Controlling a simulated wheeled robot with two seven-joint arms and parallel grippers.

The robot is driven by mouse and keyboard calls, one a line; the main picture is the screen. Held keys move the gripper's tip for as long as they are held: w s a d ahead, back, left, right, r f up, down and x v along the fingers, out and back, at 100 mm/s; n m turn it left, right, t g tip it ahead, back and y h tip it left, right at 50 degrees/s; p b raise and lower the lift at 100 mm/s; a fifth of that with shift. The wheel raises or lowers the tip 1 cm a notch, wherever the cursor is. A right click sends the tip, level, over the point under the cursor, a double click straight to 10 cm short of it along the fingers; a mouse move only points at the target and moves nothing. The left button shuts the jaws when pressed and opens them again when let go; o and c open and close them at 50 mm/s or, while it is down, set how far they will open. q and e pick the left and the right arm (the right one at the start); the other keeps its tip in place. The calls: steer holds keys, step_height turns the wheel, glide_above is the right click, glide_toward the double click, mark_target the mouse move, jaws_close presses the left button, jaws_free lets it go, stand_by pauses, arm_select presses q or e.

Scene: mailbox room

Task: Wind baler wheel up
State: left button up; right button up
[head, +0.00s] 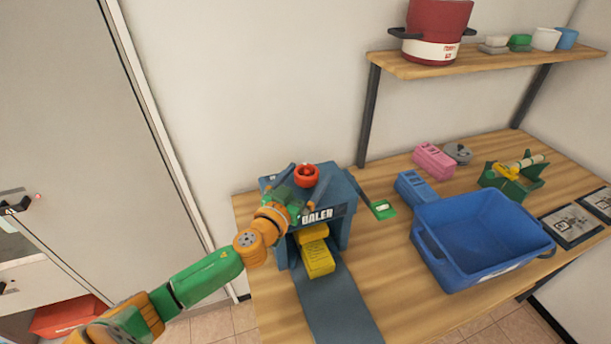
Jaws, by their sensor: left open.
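The blue baler (341,231) stands at the left end of the wooden table. Its red wheel (306,175) sits on top. My left gripper (303,196) is at the baler's top, just in front of and below the wheel in the picture. Its dark fingers are spread apart, one to each side of the wheel's near edge. I cannot tell whether they touch the wheel. Yellow blocks (318,259) lie in the baler's front opening, on a dark grey strip (340,308) that runs toward the front. My right gripper is not in view.
A blue bin (432,262) stands right of the baler, with a blue block (416,188), pink block (433,160) and green holder (511,180) behind it. A green card (382,209) lies beside the baler. A shelf (490,62) holds a red pot (436,30).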

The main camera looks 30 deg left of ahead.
arm_select(q)
steer(key=shift+s+a+r, duration=0.1)
steer(key=shift+s+r, duration=0.1)
steer(key=shift+s, duration=0.25)
steer(key=c, duration=0.6)
steer(key=shift+s, duration=0.1)
steer(key=c, duration=0.7)
steer(key=shift+r, duration=0.1)
steer(key=shift+c, duration=0.2)
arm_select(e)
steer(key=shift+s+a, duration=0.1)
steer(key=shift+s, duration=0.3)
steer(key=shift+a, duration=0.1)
arm_select(q)
steer(key=shift+n+y+b, duration=0.3)
steer(key=shift+n+y, duration=0.1)
steer(key=shift+y, duration=0.2)
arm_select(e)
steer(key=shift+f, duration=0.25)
